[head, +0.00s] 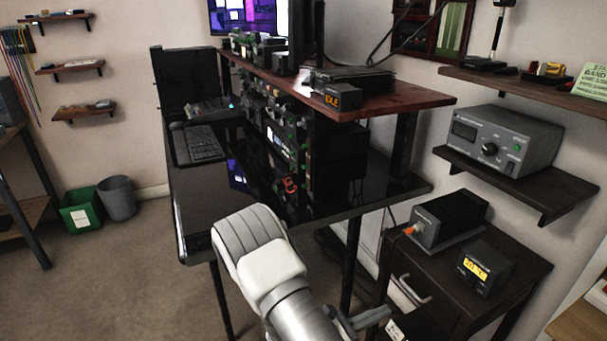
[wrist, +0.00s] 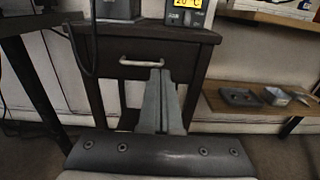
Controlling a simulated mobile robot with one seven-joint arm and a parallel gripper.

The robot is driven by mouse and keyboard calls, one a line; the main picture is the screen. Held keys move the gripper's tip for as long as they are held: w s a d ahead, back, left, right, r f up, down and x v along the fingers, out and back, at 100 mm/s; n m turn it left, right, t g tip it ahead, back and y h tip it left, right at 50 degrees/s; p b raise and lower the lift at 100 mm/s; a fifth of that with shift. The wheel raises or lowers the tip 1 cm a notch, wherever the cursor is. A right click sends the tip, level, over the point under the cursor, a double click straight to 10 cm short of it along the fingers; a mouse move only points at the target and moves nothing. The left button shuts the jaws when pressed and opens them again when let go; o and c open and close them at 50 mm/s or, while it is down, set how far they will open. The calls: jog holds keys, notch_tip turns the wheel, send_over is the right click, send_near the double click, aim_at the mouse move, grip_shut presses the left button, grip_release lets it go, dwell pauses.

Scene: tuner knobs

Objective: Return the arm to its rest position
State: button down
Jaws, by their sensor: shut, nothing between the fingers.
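My arm (head: 262,255) reaches in from the bottom middle of the head view, in front of the black glossy desk. My gripper (wrist: 160,75) shows in the middle of the wrist view, its two grey fingers together with nothing between them. It points toward the dark drawer cabinet, over the drawer front (wrist: 125,62) with its pale handle (wrist: 141,63). Whether it touches the cabinet I cannot tell, but it seems apart.
The black desk (head: 205,210) with rack gear stands ahead. The cabinet (head: 520,262) at right bears a black box (head: 448,218) and a yellow-lit display unit (head: 483,267). A grey tuner box (head: 505,140) sits on a wall shelf. Carpet (head: 110,270) at left is clear.

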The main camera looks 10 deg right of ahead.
jog(key=s+r+m+g+y, duration=0.7)
jog(key=s+r+m+g, duration=0.15)
jog(key=r+m, duration=0.55)
jog(key=s+a+r+m+t+y, duration=0.4)
jog(key=r+y, duration=0.1)
jog(key=r, duration=0.2)
jog(key=s+a+r+m+t+y, duration=0.4)
jog(key=s+a+r+t+y, duration=0.1)
jog(key=r, duration=0.3)
notch_tip(320, 180, up, 18)
jog(key=p, duration=1.7)
jog(key=shift+d+f+g+p, duration=0.2)
jog(key=shift+d+g+p, duration=0.05)
jog(key=shift+g+p, duration=0.1)
jog(key=shift+w, duration=0.1)
